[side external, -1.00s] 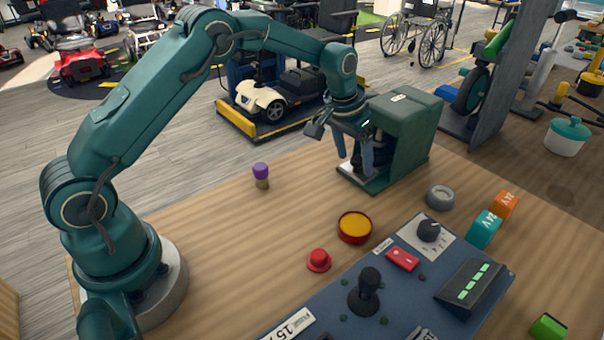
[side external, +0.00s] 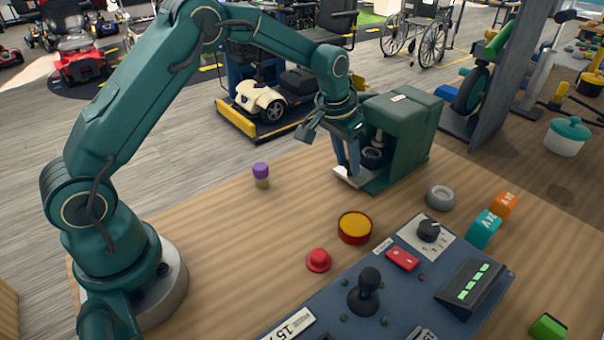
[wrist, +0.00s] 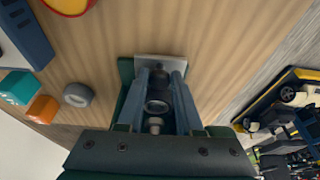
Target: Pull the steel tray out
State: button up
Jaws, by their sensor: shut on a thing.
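The steel tray (side external: 347,180) is a pale flat plate at the base of a green housing (side external: 405,130), its front end sticking out to the left. It also shows in the wrist view as a grey plate (wrist: 160,62) under the fingertips. My gripper (side external: 348,170) reaches down at the tray's outer end, its blue fingers shut on the tray; the exact grip point is hard to see. In the wrist view, a dark rounded part and a ring lie between the fingers (wrist: 160,78). A dark round part (side external: 373,156) stands inside the housing's opening.
A purple-topped peg (side external: 261,174) stands left of the tray on the wooden table. A yellow-filled red dish (side external: 355,227), red knob (side external: 318,260), grey ring (side external: 440,197) and control panel (side external: 390,285) lie nearer the camera.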

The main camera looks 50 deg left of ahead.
jog(key=shift+s, duration=4.1)
jog(key=shift+s, duration=1)
jog(key=shift+w, duration=0.15)
jog(key=o, duration=1.5)
